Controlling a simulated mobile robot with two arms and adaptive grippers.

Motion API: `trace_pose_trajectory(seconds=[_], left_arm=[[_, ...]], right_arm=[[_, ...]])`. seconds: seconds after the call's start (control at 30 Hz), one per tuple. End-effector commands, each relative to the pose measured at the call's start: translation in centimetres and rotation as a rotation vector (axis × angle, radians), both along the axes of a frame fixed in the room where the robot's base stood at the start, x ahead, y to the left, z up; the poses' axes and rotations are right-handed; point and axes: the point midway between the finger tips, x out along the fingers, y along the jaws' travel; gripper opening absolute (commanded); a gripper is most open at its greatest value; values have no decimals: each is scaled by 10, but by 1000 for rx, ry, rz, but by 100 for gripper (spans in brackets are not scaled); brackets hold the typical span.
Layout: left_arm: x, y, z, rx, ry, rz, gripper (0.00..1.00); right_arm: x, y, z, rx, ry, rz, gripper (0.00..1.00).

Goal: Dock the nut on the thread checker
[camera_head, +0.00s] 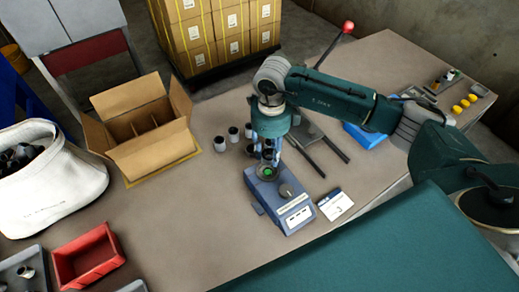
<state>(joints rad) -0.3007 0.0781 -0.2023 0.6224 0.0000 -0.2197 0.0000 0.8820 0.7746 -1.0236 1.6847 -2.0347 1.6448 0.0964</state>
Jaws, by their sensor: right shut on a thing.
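The thread checker (283,206) is a blue-grey box on the table, with a round dark socket (266,172) showing green at its back, a dark knob and a light front panel. My right gripper (268,153) points down directly above the socket. It is shut on the nut, which is small and mostly hidden between the fingers. I cannot tell whether the nut touches the socket. My left gripper is not in view.
Several dark-and-white cylinders (220,144) stand left of the gripper. An open cardboard box (143,127), a white sack (45,190) and a red bin (88,256) are at the left. A white card (335,204) lies right of the checker; a blue tray (365,136) is behind.

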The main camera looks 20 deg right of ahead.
Motion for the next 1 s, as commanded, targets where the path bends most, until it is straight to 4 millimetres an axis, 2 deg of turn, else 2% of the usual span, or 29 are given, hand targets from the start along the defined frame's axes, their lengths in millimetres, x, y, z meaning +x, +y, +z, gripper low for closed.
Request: trace_pose_trajectory(seconds=[0.27,0.63,1.0], left_arm=[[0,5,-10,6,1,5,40],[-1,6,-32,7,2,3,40],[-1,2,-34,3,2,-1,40]], right_arm=[[0,-1,-17,0,0,5,2],[0,0,-53,0,0,3,2],[0,0,-58,1,-1,3,2]])
